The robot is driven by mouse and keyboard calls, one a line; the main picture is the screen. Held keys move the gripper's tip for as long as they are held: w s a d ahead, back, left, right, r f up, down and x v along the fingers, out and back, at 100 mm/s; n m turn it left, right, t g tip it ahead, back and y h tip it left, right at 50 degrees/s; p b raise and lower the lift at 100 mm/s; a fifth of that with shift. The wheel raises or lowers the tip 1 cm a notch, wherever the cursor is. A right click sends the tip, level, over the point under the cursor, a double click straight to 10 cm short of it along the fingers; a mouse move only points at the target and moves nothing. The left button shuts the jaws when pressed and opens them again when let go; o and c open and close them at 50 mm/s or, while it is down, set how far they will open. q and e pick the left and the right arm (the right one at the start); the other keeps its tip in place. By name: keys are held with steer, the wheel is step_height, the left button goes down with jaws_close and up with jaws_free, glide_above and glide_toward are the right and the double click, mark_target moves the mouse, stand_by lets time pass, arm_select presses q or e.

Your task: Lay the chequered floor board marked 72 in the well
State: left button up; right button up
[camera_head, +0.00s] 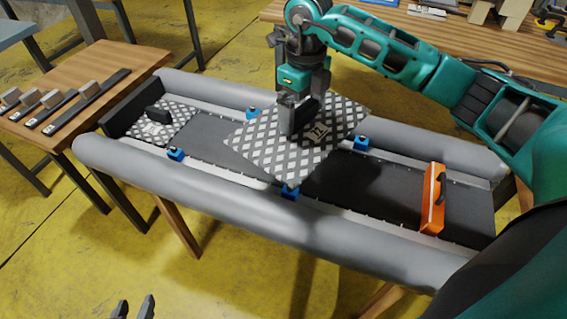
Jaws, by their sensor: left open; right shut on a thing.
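The chequered floor board (258,145) hangs over the middle of the boat's well. A tag on it reads like 72, partly unclear. My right gripper (303,115) is shut on the dark handle on the board's top. The board is turned askew to the well, and its corners reach over the side rails. Whether it touches anything below is hard to tell. The dark floor of the well (330,187) shows to the right of the board and in a strip to the left. My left gripper (134,308) is open and empty at the bottom edge, only its fingertips visible.
Another chequered board (160,126) with a black handle lies in the well's left end. An orange handled bar (433,200) spans the right part. Blue blocks (176,153) sit along both rails. Grey tubes (250,228) flank the well. A wooden side table (85,80) holds strips and blocks.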

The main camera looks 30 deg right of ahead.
mark_target(311, 99)
steer(key=m, duration=0.2)
steer(key=d+r+m+b, duration=0.1)
steer(key=m, duration=0.1)
steer(key=w+m, duration=0.1)
steer(key=m, duration=0.2)
steer(key=shift+w+d+r+b, duration=0.1)
steer(key=shift+d+r+b, duration=0.2)
steer(key=shift+r+b, duration=0.1)
steer(key=m, duration=0.2)
steer(key=r+m, duration=0.1)
steer(key=m, duration=0.1)
steer(key=shift+w+d+b, duration=0.15)
steer(key=shift+d+b, duration=0.2)
steer(key=m, duration=0.1)
steer(key=r+m, duration=0.1)
steer(key=m, duration=0.1)
steer(key=shift+w+d, duration=0.1)
steer(key=shift+d, duration=0.2)
steer(key=shift+f+b, duration=0.35)
steer(key=shift+f, duration=0.05)
arm_select(q)
step_height(311, 99, down, 6)
steer(key=d+b, duration=0.1)
steer(key=b, duration=0.3)
steer(key=shift+w, duration=0.35)
arm_select(e)
step_height(311, 99, down, 19)
steer(key=shift+f, duration=0.1)
steer(key=shift+f, duration=0.15)
steer(key=o, duration=1.1)
